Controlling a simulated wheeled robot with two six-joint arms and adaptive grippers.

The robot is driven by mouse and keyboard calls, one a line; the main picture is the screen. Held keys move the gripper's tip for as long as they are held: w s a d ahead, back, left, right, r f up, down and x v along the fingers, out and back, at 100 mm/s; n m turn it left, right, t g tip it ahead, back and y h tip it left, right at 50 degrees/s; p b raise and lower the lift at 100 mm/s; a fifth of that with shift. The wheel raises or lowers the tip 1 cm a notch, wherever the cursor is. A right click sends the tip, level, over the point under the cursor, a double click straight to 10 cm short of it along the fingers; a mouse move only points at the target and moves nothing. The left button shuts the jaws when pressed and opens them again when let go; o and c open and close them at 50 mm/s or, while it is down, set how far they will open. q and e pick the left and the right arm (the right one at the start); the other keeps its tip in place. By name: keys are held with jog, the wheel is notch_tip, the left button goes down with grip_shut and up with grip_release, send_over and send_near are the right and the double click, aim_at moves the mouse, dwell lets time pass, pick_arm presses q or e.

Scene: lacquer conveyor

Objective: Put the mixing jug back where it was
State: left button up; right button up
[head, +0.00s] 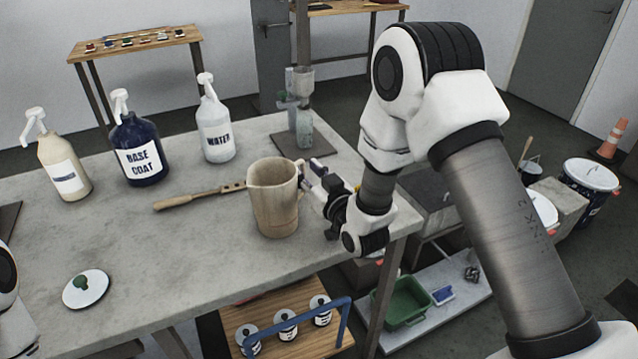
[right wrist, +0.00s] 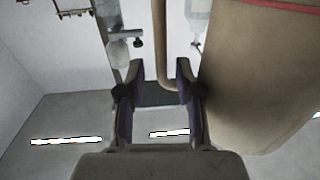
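The mixing jug (head: 273,200) is beige with a spout and appears to stand upright on the grey table, left of my right gripper (head: 322,180). In the right wrist view the jug (right wrist: 262,75) fills the right side. There my right gripper (right wrist: 158,78) has its two fingers apart, and the jug's curved handle (right wrist: 160,40) shows in the gap between them. I see no finger clearly pressed on the handle. My left gripper is out of view; only a piece of my left arm shows at the left edge.
A wooden stirring stick (head: 198,197) lies left of the jug. Base coat (head: 139,153), water (head: 216,132) and cream (head: 64,168) pump bottles stand farther back. A dispenser on a dark mat (head: 322,143) is behind the jug. A white lid (head: 86,289) lies front left. The table's front middle is clear.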

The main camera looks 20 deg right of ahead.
jog(key=s+d+b, duration=0.1)
jog(key=s, duration=0.9)
jog(key=shift+s+b, duration=0.35)
jog(key=shift+o, duration=0.3)
jog(key=shift+d, duration=0.1)
jog(key=o, duration=1.2)
grip_shut()
